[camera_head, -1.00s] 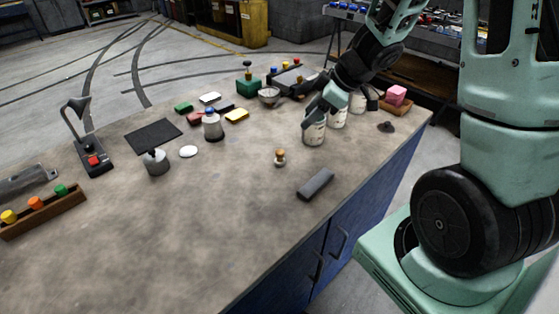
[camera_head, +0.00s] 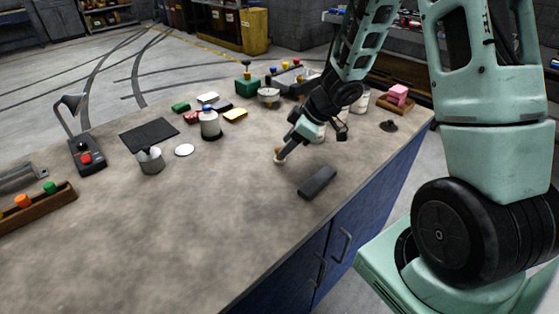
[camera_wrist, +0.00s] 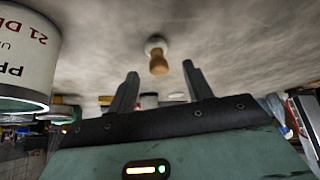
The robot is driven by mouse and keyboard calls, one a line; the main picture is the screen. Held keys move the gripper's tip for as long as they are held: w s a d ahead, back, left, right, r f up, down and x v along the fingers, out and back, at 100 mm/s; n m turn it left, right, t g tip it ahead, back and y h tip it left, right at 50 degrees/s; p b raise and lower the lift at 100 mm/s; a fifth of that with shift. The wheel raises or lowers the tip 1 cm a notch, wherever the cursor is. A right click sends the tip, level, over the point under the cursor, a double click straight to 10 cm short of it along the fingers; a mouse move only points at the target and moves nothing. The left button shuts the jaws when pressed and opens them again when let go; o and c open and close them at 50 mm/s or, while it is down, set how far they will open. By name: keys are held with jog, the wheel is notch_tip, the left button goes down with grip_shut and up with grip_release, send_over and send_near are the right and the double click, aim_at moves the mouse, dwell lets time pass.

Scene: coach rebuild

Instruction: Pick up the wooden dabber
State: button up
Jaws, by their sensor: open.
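The wooden dabber (camera_wrist: 158,63) shows in the wrist view as a small tan wooden handle on a pale round base, resting on the worktop. It lies ahead of my gripper (camera_wrist: 160,80), roughly centred between the two fingertips and a little beyond them. The fingers are open, with nothing held between them. In the head view my gripper (camera_head: 281,157) is low over the bench, and the dabber (camera_head: 277,151) is mostly hidden behind the fingers. I cannot tell from there whether they touch it.
A dark grey block (camera_head: 318,182) lies on the worktop right of the gripper. A labelled white can (camera_wrist: 25,55) is close on the left in the wrist view. A white disc (camera_head: 184,150) and a lidded grey pot (camera_head: 151,161) stand farther left. The bench front is clear.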

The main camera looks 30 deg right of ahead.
aim_at(279, 148)
jog(key=b+x, duration=0.1)
jog(key=x, duration=0.3)
jog(key=shift+w+f, duration=0.25)
jog(key=shift+f, duration=0.05)
jog(key=c, duration=1)
jog(key=shift+c, duration=0.2)
jog(key=shift+r, duration=0.1)
notch_tip(279, 148, up, 10)
jog(key=p, duration=0.4)
jog(key=shift+p, duration=0.35)
jog(key=shift+o, duration=0.4)
